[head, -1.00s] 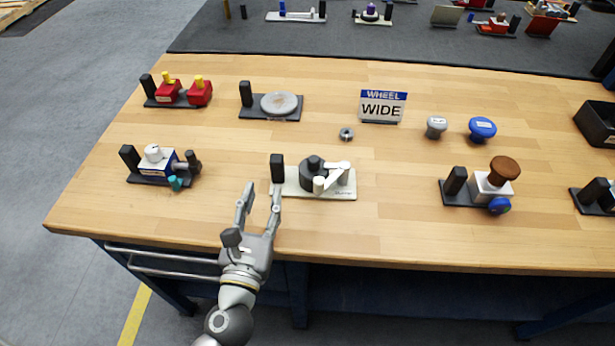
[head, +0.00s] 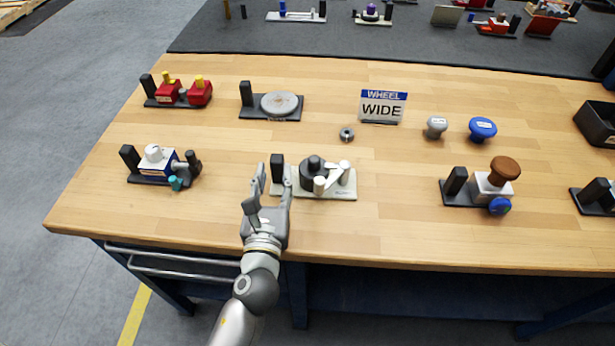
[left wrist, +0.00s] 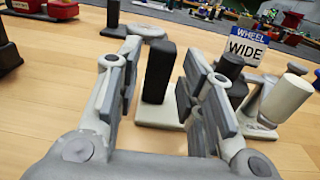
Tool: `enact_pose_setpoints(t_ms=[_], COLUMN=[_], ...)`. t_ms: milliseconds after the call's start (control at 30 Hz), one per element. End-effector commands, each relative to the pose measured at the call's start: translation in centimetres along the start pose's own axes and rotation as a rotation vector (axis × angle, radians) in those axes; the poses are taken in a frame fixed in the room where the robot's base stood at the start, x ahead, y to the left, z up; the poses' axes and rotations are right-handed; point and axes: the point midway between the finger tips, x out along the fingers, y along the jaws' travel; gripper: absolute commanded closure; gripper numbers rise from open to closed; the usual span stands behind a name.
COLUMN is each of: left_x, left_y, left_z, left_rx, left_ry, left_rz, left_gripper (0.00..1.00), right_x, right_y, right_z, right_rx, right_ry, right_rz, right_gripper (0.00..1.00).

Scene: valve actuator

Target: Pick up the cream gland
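The fixture in the middle has a cream base plate (head: 335,192), a black post (head: 277,168), a dark round body (head: 312,170) and a cream lever (head: 336,177). A short cream cylinder (head: 319,185), which may be the cream gland, stands at its front; it also shows at the right of the left wrist view (left wrist: 287,98). My left gripper (head: 274,177) is open and empty at the fixture's left end. In the left wrist view the black post (left wrist: 159,73) appears between its fingers (left wrist: 160,90); contact cannot be told. My right gripper is not in view.
A blue-and-white fixture (head: 155,165) stands to the left, and a brown-knobbed fixture (head: 490,187) to the right. Behind are a grey disc (head: 280,103), a small metal nut (head: 346,134) and a WHEEL WIDE sign (head: 382,107). The table between the middle and right fixtures is clear.

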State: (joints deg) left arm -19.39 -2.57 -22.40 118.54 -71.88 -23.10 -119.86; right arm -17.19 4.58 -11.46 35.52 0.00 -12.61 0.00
Motion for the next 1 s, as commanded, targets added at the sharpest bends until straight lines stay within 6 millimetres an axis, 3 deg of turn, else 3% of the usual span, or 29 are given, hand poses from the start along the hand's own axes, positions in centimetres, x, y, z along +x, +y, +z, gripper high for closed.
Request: enact_pose_setpoints(t_ms=[300,633,933,1000], left_x=[4.1,4.7,4.7,4.7], left_y=[-0.1,-0.1,-0.1,-0.1], left_z=[-0.4,-0.4,-0.4,-0.4], left_rx=[0.0,0.0,0.0,0.0], left_ry=[-0.002,-0.001,-0.001,-0.001], left_rz=[0.001,0.0,0.0,0.0], left_gripper=[0.64,0.64,1.0,1.0], right_x=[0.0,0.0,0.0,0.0], right_y=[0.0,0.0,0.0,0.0], right_z=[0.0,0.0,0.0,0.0], right_rx=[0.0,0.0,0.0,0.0], right_ry=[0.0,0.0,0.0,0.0], right_rz=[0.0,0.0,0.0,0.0], right_gripper=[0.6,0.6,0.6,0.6])
